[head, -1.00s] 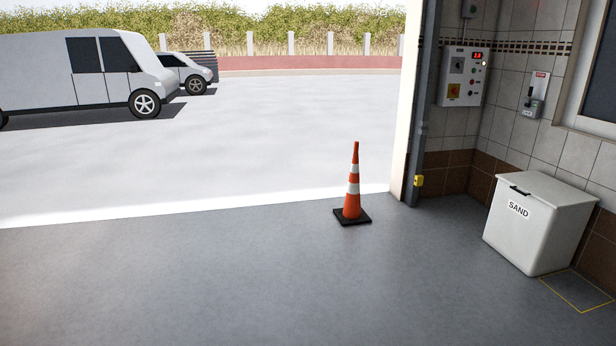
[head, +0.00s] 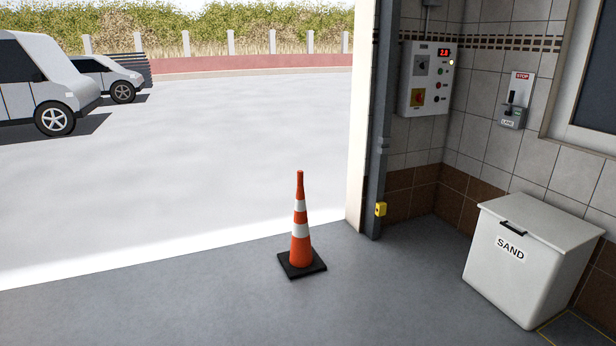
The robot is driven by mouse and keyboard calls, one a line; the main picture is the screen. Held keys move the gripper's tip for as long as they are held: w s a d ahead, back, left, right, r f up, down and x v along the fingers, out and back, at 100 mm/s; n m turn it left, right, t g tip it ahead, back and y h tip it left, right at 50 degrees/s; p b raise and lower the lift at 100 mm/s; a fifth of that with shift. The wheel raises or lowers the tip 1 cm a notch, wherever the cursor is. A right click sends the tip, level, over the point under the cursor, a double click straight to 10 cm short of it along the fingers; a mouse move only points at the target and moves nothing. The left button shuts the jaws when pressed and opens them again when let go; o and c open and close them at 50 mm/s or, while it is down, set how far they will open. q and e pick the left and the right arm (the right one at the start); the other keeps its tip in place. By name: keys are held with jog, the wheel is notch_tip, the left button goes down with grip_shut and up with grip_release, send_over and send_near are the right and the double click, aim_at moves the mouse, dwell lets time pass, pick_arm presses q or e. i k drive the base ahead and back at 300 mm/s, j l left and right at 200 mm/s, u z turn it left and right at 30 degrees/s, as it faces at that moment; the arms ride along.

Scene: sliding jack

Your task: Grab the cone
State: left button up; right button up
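The cone (head: 301,246) is orange with two white bands and a black square base. It stands upright on the grey floor just inside the bright doorway threshold, near the middle of the head view. Neither of my grippers shows in the view, and nothing touches the cone.
A door post (head: 376,130) with a yellow sensor (head: 380,209) stands right of the cone. A white sand bin (head: 528,262) is at the lower right. A control box (head: 427,80) and a lever switch (head: 516,100) hang on the tiled wall. Floor around the cone is clear.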

aim_at(302, 260)
jog(key=i+l, duration=0.1)
jog(key=i, duration=2.1)
jog(key=j+u, duration=0.05)
jog(key=j, duration=0.05)
